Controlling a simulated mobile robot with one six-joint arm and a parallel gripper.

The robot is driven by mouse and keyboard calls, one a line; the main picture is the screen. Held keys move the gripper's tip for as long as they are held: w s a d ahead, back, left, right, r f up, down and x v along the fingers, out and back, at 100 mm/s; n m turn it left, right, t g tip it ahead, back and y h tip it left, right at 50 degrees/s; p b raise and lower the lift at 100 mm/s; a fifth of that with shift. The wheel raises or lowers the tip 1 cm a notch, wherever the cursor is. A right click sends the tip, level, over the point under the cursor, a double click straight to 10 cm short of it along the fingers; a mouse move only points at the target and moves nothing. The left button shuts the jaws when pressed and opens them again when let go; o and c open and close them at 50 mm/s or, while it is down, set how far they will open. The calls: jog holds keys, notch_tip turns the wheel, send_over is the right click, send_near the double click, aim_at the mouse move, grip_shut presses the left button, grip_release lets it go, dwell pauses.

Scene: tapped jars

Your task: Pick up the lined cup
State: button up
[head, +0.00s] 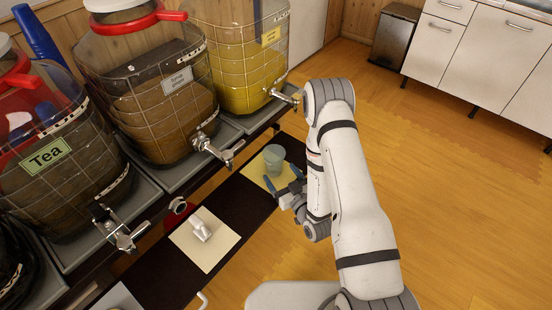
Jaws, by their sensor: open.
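A pale grey-blue cup (274,156) stands upright on a cream square mat (256,171) on the low dark shelf, below the yellow jar. It seems to be the lined cup, but it is too small to make out lines for sure. My gripper (281,175) is open, with its blue-tipped fingers spread just in front of the cup. The fingers point toward the cup, and nothing shows between them. I cannot tell whether a fingertip touches it.
A white object (202,230) sits on another cream mat (192,250). Large jars with metal taps (218,150) stand above the dark shelf (243,209), their taps jutting outward. Wooden floor (455,190) is clear on the right. A bin (395,37) and white cabinets (478,55) stand behind.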

aim_at(270, 158)
jog(key=x, duration=0.7)
jog(key=shift+w+a+r+p, duration=0.1)
jog(key=shift+w+r+p, duration=0.05)
jog(key=shift+w+p, duration=0.2)
jog(key=c, duration=1.1)
jog(key=shift+o, duration=0.2)
jog(key=shift+s+b, duration=0.1)
jog(key=shift+b, duration=0.25)
